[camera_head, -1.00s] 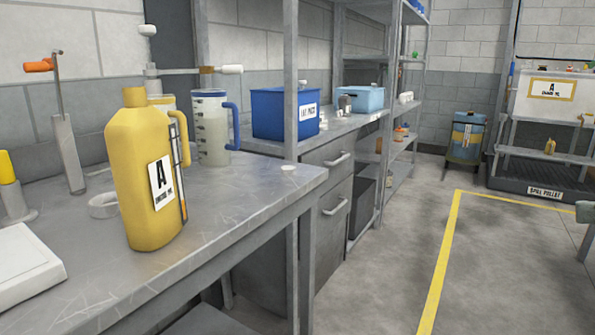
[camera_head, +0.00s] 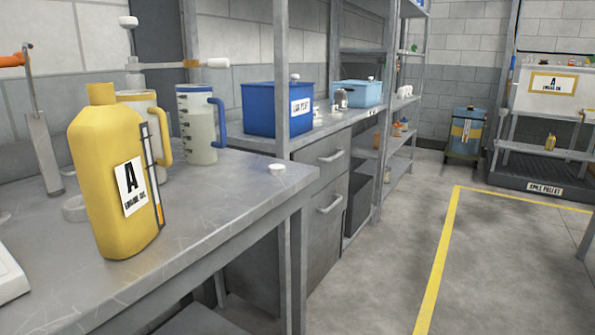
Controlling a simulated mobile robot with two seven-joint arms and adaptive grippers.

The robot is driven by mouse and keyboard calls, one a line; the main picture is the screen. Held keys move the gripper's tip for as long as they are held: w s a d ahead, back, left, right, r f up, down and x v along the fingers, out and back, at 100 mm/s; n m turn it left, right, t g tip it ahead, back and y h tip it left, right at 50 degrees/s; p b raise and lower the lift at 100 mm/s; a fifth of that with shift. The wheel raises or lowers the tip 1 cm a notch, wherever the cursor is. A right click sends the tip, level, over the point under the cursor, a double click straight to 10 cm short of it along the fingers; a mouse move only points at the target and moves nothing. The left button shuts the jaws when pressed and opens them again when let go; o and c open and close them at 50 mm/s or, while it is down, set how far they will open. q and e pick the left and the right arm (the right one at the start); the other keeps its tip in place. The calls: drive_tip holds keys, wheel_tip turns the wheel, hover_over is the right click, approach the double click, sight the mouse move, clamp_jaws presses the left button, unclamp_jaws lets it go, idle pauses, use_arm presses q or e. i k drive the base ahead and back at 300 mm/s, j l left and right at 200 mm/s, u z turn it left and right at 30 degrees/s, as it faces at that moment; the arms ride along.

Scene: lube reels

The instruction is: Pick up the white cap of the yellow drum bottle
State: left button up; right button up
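The yellow drum bottle (camera_head: 105,205) stands upright on the grey workbench at the left, with a white label reading "A ENGINE OIL" on its front. Its yellow neck (camera_head: 101,94) shows at the top with no white cap on it. A small white cap (camera_head: 277,169) lies on the bench top near the right edge, to the right of the bottle and apart from it. Neither of my grippers is in view.
Jugs with a blue handle (camera_head: 199,125) and a yellow handle (camera_head: 140,108) stand behind the bottle. A white ring (camera_head: 75,209) lies beside it. A blue bin (camera_head: 275,110) sits beyond a shelf post (camera_head: 282,60) near the cap. The floor (camera_head: 375,290) at right is clear.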

sight(274, 169)
drive_tip(key=i+l, duration=0.4)
drive_tip(key=i+l+u, duration=0.15)
drive_tip(key=i+l, duration=0.25)
drive_tip(key=l, duration=0.15)
